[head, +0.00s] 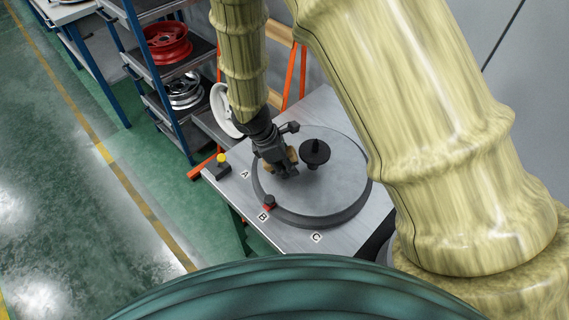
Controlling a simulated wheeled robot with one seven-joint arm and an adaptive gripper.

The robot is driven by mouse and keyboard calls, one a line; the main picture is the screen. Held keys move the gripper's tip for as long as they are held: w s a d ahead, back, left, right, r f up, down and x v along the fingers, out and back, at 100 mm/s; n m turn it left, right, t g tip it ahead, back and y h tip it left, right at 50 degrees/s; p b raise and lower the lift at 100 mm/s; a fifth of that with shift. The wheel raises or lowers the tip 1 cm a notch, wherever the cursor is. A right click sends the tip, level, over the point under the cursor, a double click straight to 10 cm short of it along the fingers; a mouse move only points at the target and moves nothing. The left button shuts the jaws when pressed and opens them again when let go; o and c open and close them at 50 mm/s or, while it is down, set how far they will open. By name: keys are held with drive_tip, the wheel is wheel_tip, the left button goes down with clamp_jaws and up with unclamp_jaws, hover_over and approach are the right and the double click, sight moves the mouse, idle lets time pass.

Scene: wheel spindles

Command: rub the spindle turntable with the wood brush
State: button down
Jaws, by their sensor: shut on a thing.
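The spindle turntable (330,196) is a grey round plate on a metal-topped table. A black spindle hub (315,152) stands up from it. My gripper (287,172) reaches down over the left part of the plate, left of the hub. It is shut on the wood brush (292,154), of which only small tan-brown bits show beside the fingers. The rest of the brush is hidden by the gripper. I cannot tell whether the brush touches the plate.
A small red block (269,203) sits at the plate's left rim, near the letter labels. A dark box with a yellow knob (221,164) stands at the table's left corner. A blue-framed shelf holds a red wheel (167,44) and a silver wheel (184,92). The plate's right side is clear.

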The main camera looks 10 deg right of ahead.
sight(290, 150)
drive_tip(key=shift+s+d+r+p, duration=0.15)
drive_tip(key=shift+d+r+p, duration=0.3)
drive_tip(key=shift+p, duration=0.35)
drive_tip(key=shift+a+r+p, duration=0.15)
drive_tip(key=shift+r+p, duration=0.15)
drive_tip(key=shift+r, duration=0.1)
wheel_tip(290, 150, up, 2)
drive_tip(key=shift+a+r+p, duration=0.1)
drive_tip(key=shift+r+p, duration=0.15)
drive_tip(key=shift+p, duration=0.6)
drive_tip(key=shift+w+a+r+p, duration=0.15)
drive_tip(key=shift+r+p, duration=0.2)
drive_tip(key=shift+r, duration=0.05)
drive_tip(key=shift+w+a+r+p, duration=0.1)
drive_tip(key=shift+r+p, duration=0.2)
drive_tip(key=shift+r, duration=0.05)
drive_tip(key=shift+s, duration=0.15)
wheel_tip(290, 150, up, 3)
drive_tip(key=p, duration=0.3)
